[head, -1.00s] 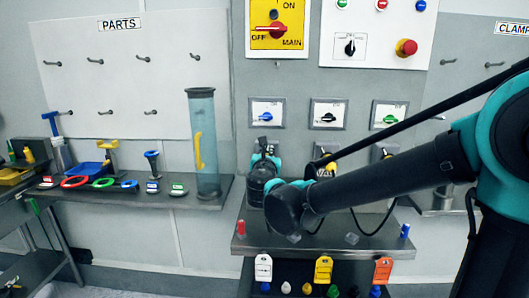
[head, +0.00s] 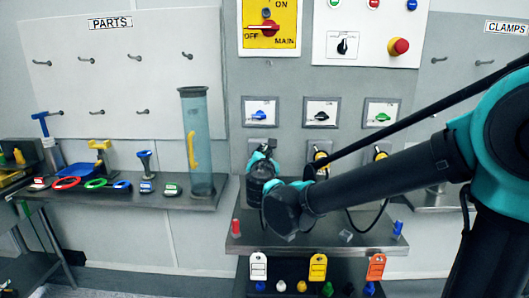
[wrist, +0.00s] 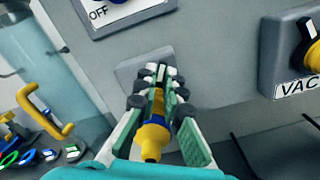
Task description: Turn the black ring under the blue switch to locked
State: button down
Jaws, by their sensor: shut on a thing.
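The blue switch (head: 259,114) is on a white plate on the grey wall; its lower edge shows at the top of the wrist view (wrist: 116,2). Below it a yellow plug with a blue band (wrist: 153,140) sits at a grey wall socket (wrist: 126,72). My gripper (wrist: 160,88) is at the socket, its fingers on both sides of the plug's front end, shut on the black ring there. The ring is mostly hidden by the fingers, so its turn and any lock mark cannot be read. In the head view my gripper (head: 262,158) covers plug and ring.
To the right are a black switch (head: 321,115) and a green switch (head: 381,117), each with a yellow plug below. A shelf with colored pegs (head: 330,240) lies below my arm. A clear tube (head: 200,140) stands at left.

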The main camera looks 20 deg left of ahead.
jog(key=c, duration=1.6)
grip_release()
jog(key=shift+c, duration=0.2)
jog(key=shift+s, duration=0.1)
jog(key=v, duration=1.2)
jog(key=shift+f, duration=0.1)
